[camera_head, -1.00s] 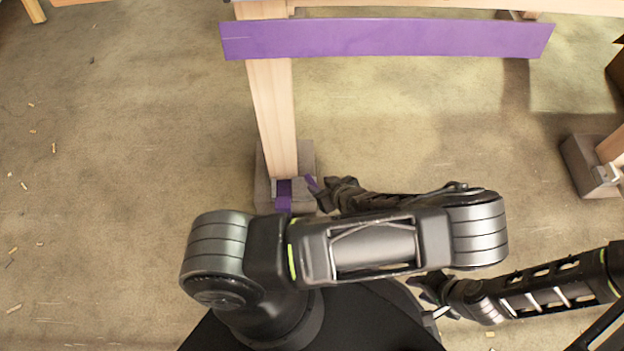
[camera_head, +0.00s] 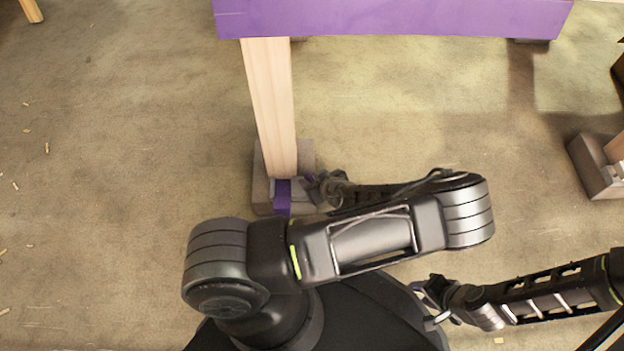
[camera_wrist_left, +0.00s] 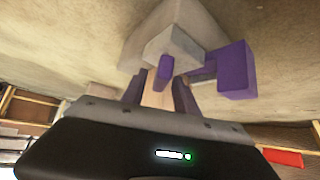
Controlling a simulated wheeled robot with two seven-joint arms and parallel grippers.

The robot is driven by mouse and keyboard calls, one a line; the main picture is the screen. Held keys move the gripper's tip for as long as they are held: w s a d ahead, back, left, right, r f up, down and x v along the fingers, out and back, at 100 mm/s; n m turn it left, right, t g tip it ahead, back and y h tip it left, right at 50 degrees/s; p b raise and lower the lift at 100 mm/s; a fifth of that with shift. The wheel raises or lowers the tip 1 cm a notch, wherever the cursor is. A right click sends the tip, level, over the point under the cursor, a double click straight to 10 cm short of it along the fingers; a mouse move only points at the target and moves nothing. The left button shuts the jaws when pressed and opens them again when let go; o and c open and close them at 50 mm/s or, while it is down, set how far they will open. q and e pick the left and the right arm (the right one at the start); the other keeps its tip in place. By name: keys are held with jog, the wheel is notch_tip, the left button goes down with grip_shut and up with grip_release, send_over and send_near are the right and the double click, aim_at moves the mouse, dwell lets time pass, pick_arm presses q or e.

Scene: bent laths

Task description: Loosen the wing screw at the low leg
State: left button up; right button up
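The low leg (camera_head: 270,105) is a pale wooden post standing in a grey foot block (camera_head: 262,190). A purple strap-like piece (camera_head: 283,196) is on the block's front. In the left wrist view the grey block (camera_wrist_left: 172,42) carries a small purple wing (camera_wrist_left: 165,70), and a larger purple block (camera_wrist_left: 236,70) is to its right. My left gripper (camera_head: 314,186) is at the right side of the foot. My right gripper (camera_head: 428,303) is low at right, fingers apart and empty.
A wide purple lath (camera_head: 395,18) spans the top of the head view above the leg. Another grey foot block (camera_head: 592,165) stands at the right edge. Small wood chips (camera_head: 46,148) lie on the floor at left. Floor between the feet is clear.

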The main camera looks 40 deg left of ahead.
pick_arm(q)
grip_shut()
dwell(0.7)
jog(key=shift+r+n+g+p, duration=0.1)
jog(key=shift+n+g+p, duration=0.6)
jog(key=shift+p, duration=0.5)
jog(key=shift+n+g+y+p, duration=0.4)
jog(key=shift+n+g+p, duration=0.1)
jog(key=shift+n, duration=0.3)
jog(key=shift+f+n+g, duration=0.2)
jog(key=shift+n+g, duration=0.4)
jog(key=shift+n, duration=0.3)
jog(key=n+g+b, duration=0.1)
jog(key=n+g, duration=0.1)
jog(key=shift+a+n, duration=0.1)
jog(key=shift+n, duration=0.2)
jog(key=n+g+h+b, duration=0.1)
jog(key=n+g+b, duration=0.1)
jog(key=n+g, duration=0.1)
jog(key=shift+n+h, duration=0.4)
jog(key=shift+n, duration=0.4)
jog(key=shift+r+g, duration=0.1)
jog(key=shift+g, duration=0.2)
